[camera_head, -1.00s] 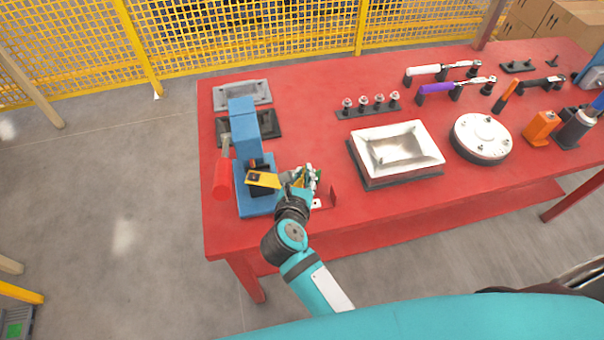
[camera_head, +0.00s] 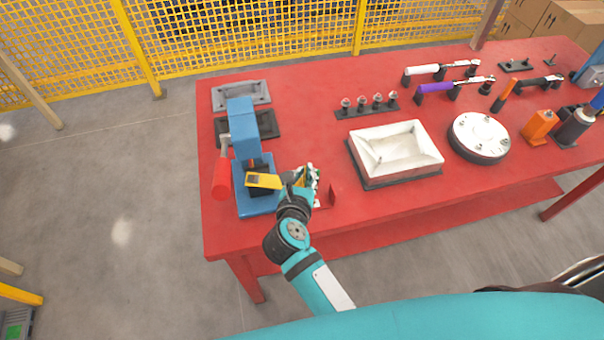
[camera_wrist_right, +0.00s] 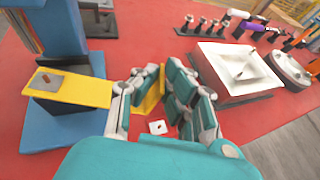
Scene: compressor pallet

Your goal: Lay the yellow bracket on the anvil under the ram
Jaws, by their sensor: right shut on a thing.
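The yellow bracket (camera_head: 262,181) is held level by my right gripper (camera_head: 303,184), which is shut on its right part. I cannot tell whether the bracket touches the anvil. My left gripper is out of view.
A red handle (camera_head: 221,180) hangs at the press's left side. A small red stand (camera_head: 328,197) is right of my gripper. A white tray (camera_head: 397,148) and a round white flange (camera_head: 481,135) lie further right. Yellow fencing (camera_head: 260,30) runs behind the table.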

